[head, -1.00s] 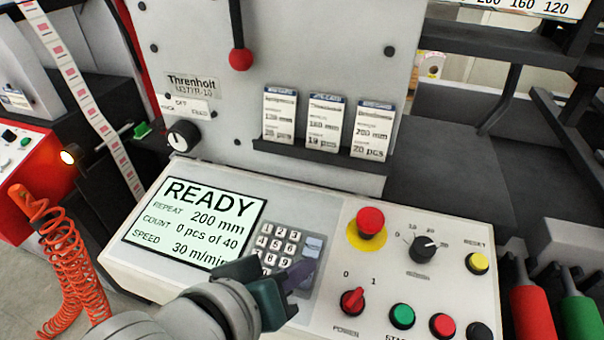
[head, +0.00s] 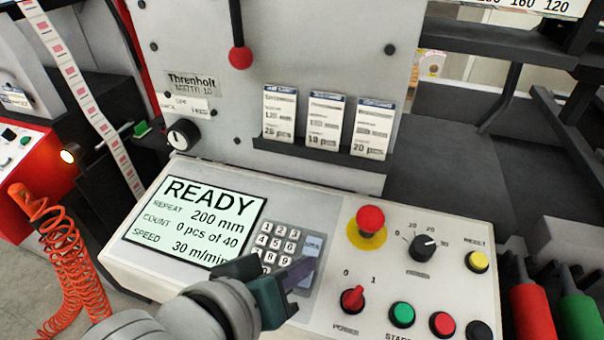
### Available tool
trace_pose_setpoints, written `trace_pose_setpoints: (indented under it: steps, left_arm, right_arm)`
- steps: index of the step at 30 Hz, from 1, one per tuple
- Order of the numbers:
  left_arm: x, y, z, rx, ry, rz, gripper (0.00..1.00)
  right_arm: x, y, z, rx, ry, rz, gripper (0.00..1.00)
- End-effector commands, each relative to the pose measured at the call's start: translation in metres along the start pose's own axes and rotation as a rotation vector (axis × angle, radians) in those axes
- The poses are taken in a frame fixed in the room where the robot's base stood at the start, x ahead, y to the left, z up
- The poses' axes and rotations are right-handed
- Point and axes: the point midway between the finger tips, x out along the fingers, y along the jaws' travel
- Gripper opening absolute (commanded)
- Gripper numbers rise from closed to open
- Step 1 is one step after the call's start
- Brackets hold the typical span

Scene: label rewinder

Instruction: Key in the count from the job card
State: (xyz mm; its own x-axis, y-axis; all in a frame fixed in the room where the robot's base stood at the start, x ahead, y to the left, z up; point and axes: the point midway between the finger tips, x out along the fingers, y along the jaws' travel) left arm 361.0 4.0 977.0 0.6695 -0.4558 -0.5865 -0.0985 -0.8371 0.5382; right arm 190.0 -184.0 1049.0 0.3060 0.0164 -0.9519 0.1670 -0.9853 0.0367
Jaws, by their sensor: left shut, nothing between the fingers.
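The display (head: 195,224) on the sloped panel reads READY, repeat 200 mm, count 0 pcs of 40, speed 30 m/min. The keypad (head: 279,244) is right of it, with white number keys and blue-grey keys at its right side. My left gripper (head: 312,264) is shut and empty, its tips over the keypad's lower right; it hides the lower keys. Whether it touches a key I cannot tell. Three job cards stand in a rack above: left card (head: 279,112), middle card (head: 324,124), right card (head: 372,129). The right card shows 200 mm and 20 pcs. My right gripper is not in view.
Right of the keypad are a red emergency button (head: 370,219), a black dial (head: 424,248), a red power switch (head: 352,299), a green button (head: 402,314) and a yellow reset button (head: 477,261). An orange coiled hose (head: 70,265) hangs at the left.

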Motion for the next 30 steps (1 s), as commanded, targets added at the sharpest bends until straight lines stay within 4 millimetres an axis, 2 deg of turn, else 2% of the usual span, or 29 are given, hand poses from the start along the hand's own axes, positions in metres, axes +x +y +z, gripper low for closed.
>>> trace_pose_setpoints:
  steps: [30]
  left_arm:
    - [0.0064,-0.0044,0.0045,0.0,0.0,0.0,0.0]
  right_arm:
    - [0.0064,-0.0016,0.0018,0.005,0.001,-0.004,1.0]
